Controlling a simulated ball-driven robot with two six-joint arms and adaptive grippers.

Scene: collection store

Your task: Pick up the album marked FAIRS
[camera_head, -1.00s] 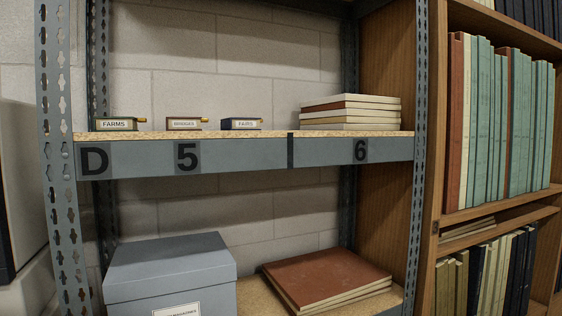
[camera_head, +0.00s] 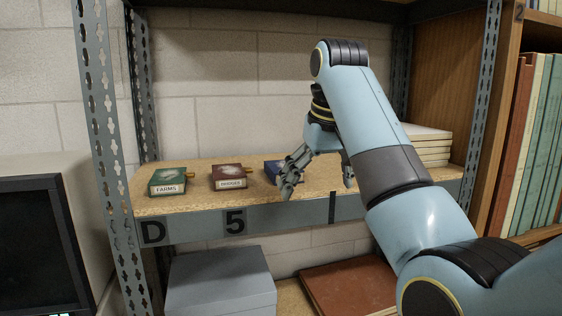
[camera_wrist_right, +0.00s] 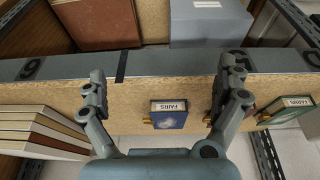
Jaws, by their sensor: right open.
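The FAIRS album (camera_wrist_right: 169,118) is small and dark blue with a white label, lying on the upper shelf board. In the head view the blue album (camera_head: 271,168) is partly hidden behind my right gripper (camera_head: 319,175). The wrist view looks upside down onto it, with my right gripper (camera_wrist_right: 163,82) open. Its fingers are spread to either side of the album, with nothing between them held. Whether the fingertips are at the album's height is hard to tell. My left gripper is not in view.
A dark red BRIDGES album (camera_head: 229,177) and a green FARMS album (camera_head: 167,182) lie left of the blue one. A stack of cream volumes (camera_head: 427,143) is at the right. The shelf's grey front edge (camera_head: 290,214) and slotted uprights (camera_head: 105,125) bound the space.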

